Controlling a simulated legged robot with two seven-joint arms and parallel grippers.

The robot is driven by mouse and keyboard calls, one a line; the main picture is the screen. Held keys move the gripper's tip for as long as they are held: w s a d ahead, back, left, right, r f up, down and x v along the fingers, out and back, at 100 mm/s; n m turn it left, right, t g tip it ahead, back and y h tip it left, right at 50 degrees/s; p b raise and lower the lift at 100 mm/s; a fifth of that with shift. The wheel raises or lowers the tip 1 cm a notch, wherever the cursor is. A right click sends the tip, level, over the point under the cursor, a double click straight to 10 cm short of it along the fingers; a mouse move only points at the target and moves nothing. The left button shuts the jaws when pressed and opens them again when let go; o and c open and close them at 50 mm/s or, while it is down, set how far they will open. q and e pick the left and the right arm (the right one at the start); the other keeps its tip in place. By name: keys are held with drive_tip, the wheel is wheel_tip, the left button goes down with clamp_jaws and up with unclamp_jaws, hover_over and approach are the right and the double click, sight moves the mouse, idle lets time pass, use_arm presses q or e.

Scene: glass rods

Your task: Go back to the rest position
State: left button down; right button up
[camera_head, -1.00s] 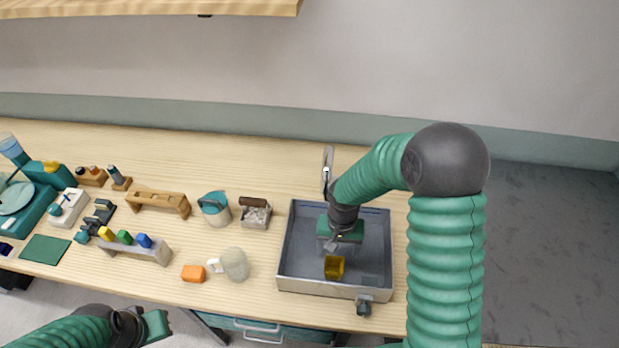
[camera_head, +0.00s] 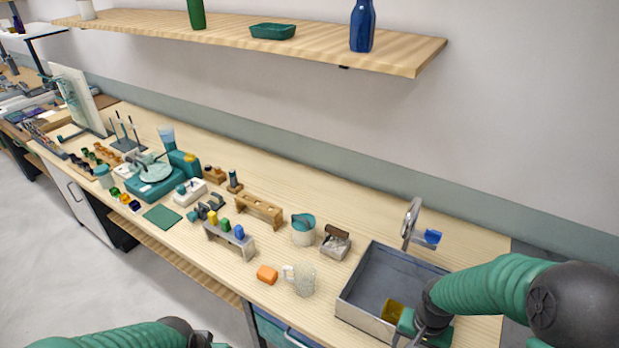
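My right arm comes in from the lower right, bent, with its gripper (camera_head: 405,329) low over the front right of the grey sink (camera_head: 376,272). The fingertips are small and partly cut off at the bottom edge, so I cannot tell their opening. An amber vessel (camera_head: 391,310) is in the sink beside that gripper; its right side is partly hidden. My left arm lies along the bottom left edge, its gripper (camera_head: 208,341) barely in view and cut off, in front of the bench.
A faucet (camera_head: 410,222) stands behind the sink. A frosted mug (camera_head: 303,280), an orange block (camera_head: 267,274), a rack with coloured stoppers (camera_head: 229,240) and a wooden rack (camera_head: 259,209) stand left of it. A shelf (camera_head: 300,38) with bottles hangs above.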

drive_tip(key=s+a+r+n+t+b, duration=0.2)
drive_tip(key=s+a+n+b, duration=0.3)
idle(0.6)
drive_tip(key=shift+s+a+r, duration=0.1)
drive_tip(key=shift+s+r, duration=0.05)
drive_tip(key=shift+s, duration=0.1)
drive_tip(key=shift+w, duration=0.15)
